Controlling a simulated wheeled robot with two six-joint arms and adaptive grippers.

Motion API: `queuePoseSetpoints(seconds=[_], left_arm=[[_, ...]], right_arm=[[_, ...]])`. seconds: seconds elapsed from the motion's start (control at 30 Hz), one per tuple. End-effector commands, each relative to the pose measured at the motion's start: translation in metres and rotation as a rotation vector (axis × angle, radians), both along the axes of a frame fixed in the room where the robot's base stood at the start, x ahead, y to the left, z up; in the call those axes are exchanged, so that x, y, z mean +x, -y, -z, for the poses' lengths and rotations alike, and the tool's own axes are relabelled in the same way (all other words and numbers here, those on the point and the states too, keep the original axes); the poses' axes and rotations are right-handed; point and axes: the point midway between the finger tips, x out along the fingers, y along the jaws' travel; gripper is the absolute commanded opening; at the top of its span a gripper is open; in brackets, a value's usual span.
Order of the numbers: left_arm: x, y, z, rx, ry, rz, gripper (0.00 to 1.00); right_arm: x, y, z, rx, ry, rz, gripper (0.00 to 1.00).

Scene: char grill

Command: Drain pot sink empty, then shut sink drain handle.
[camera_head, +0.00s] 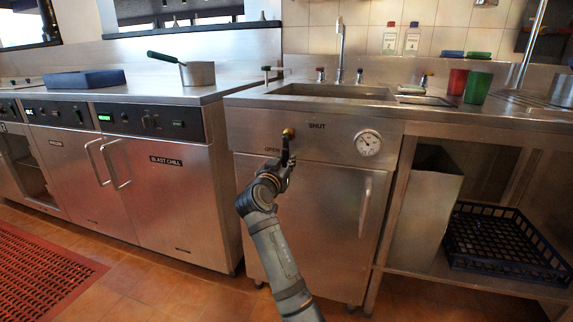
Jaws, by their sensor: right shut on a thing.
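The pot sink (330,91) is set in the steel counter at the centre. Its inside is seen too flatly to tell the water level. The sink drain handle (288,133) is on the front panel below the basin, with a brass pivot. The word OPEN is at its lower left and SHUT at its right. My right gripper (285,156) is at the handle, just below the pivot, and is shut on it. The gripper hides part of the handle, which seems to point down. My left gripper is not in view.
A dial gauge (368,143) is right of the handle, above a cabinet door. Red (457,82) and green (477,88) cups stand on the counter at the right. A blue crate (508,240) is on the lower shelf.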

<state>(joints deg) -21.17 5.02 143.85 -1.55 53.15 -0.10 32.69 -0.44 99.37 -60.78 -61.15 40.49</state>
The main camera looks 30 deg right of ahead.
Motion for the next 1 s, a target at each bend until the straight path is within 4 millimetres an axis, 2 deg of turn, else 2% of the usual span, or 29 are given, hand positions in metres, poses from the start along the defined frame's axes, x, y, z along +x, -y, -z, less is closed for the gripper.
queuePoseSetpoints(seconds=[0.47,0.5,0.63,0.67,1.0], left_arm=[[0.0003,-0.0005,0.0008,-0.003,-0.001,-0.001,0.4],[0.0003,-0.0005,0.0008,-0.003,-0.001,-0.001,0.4],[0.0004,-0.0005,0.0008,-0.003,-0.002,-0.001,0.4],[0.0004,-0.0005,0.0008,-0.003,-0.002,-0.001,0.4],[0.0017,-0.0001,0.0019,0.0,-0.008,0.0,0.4]], right_arm=[[0.001,-0.0016,0.0032,0.014,0.005,-0.004,0.0],[0.001,-0.0016,0.0032,0.014,0.005,-0.004,0.23],[0.0009,-0.0014,0.0022,0.012,0.005,-0.004,0.41],[0.0009,-0.0013,0.002,0.011,0.005,-0.003,0.43],[0.0006,-0.0008,-0.0051,0.009,0.008,-0.002,0.43]])
